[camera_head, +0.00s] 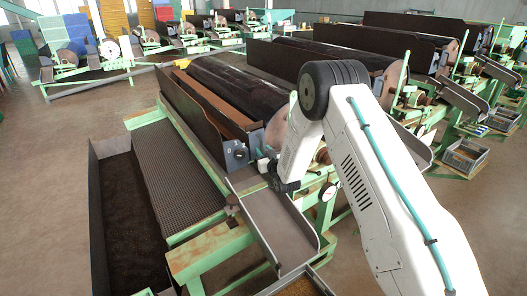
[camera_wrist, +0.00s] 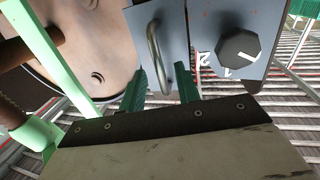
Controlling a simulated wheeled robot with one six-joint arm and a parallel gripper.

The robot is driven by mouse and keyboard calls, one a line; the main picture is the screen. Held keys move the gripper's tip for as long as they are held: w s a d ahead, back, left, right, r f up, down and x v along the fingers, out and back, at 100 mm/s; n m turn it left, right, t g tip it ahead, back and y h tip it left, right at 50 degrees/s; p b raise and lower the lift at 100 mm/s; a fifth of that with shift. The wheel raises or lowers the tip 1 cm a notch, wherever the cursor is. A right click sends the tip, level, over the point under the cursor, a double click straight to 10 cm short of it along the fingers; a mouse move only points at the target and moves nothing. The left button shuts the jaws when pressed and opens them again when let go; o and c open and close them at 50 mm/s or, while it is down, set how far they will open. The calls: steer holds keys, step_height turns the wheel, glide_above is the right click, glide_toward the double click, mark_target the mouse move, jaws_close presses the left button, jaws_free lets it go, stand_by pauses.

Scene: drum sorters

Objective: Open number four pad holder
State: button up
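In the wrist view, a blue-grey metal panel (camera_wrist: 176,20) carries a curved metal handle (camera_wrist: 156,50). To its right is a blue-grey box with a dark octagonal knob (camera_wrist: 238,52) and the digits 1 and 2. No number four is legible, so I cannot tell which pad holder this is. My gripper (camera_wrist: 161,92) shows as two green fingers spread apart, with the lower part of the handle between them in the picture; contact cannot be told. In the head view, my white arm covers part of the drum sorter (camera_head: 238,85), and the fingers are too small to make out.
A dark strip with rivets (camera_wrist: 160,121) crosses the wrist view below the fingers. A brown round plate (camera_wrist: 95,50) and a light-green frame bar (camera_wrist: 47,50) stand left. In the head view, a metal chute (camera_head: 280,225) lies below my arm; more sorters stand behind.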

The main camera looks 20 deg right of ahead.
steer(key=shift+w, duration=0.5)
jaws_close()
